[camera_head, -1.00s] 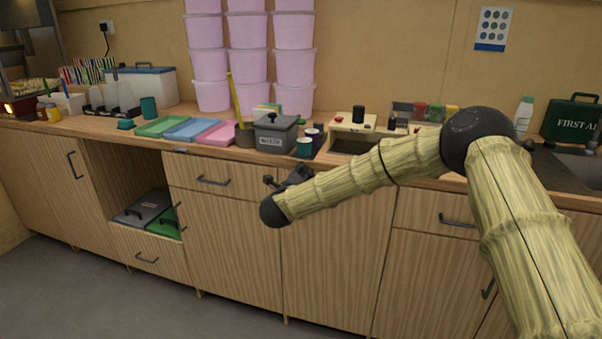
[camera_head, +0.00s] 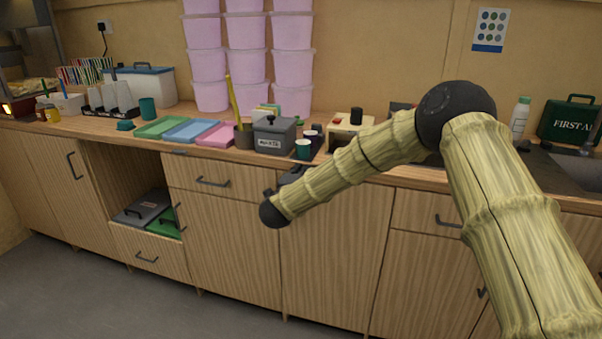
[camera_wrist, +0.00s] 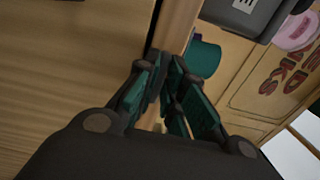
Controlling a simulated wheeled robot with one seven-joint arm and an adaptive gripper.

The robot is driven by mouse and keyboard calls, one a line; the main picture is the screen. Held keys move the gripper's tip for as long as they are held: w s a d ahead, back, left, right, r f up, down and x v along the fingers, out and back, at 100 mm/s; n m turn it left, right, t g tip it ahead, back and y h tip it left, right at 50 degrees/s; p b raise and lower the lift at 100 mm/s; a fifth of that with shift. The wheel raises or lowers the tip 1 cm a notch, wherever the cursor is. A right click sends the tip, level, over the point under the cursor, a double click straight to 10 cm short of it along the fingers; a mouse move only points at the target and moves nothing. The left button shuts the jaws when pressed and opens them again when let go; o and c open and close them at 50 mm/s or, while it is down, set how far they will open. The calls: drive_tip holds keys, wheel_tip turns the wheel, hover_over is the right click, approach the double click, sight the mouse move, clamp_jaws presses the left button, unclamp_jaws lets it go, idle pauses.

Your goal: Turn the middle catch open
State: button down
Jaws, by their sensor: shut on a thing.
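My gripper (camera_wrist: 165,70) shows in the wrist view with its teal-padded fingers closed together at the counter's front edge. The middle catch is hidden between and behind the fingertips, so its angle cannot be told. In the head view, my gripper (camera_head: 284,178) is at the counter edge above the cupboard fronts, partly hidden by my wrist. A small dark fitting (camera_head: 178,151) sits under the counter edge further left.
Pink, blue and green trays lie to the left. A drawer handle (camera_head: 213,182) juts out left of my gripper.

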idle(0.4)
drive_tip(key=c, duration=1.5)
unclamp_jaws()
drive_tip(key=v, duration=1.2)
